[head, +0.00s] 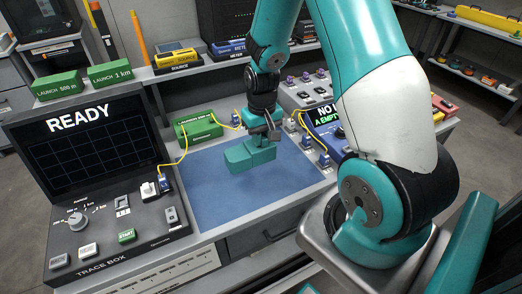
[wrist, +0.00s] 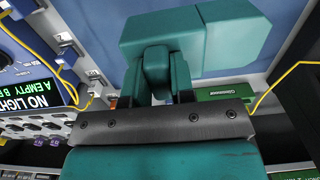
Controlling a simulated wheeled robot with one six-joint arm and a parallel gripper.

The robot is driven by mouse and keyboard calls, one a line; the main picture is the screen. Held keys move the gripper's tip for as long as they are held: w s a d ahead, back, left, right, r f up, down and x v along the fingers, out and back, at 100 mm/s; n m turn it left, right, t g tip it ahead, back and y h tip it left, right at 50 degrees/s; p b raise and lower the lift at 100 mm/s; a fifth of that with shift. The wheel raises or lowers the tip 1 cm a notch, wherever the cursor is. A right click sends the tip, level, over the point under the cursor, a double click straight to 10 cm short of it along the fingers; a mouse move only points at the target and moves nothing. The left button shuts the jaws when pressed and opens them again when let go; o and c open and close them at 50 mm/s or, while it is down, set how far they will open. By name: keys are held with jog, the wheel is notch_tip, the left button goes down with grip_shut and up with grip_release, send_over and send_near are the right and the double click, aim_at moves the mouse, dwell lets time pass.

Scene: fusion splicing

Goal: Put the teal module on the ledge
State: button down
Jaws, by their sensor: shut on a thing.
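The teal module (head: 238,158) is a blocky piece held above the blue mat (head: 215,200). My gripper (head: 266,138) is shut on it from above. In the wrist view the module (wrist: 195,35) spans the top of the picture beyond the teal fingers of my gripper (wrist: 160,75), which hide part of its near side. A raised grey ledge (head: 218,64) runs along the back of the bench, behind and above the module.
A green launch box (head: 198,127) with yellow fibres stands at the mat's back edge. Two green boxes (head: 58,85) sit above the trace box (head: 80,130) reading READY. A yellow source (head: 176,58) occupies the ledge. A display unit (head: 322,116) stands right.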

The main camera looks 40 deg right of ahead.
aim_at(261, 152)
jog(key=shift+f, duration=2.95)
jog(key=shift+f, duration=0.15)
jog(key=c, duration=1)
grip_release()
jog(key=shift+o, duration=0.2)
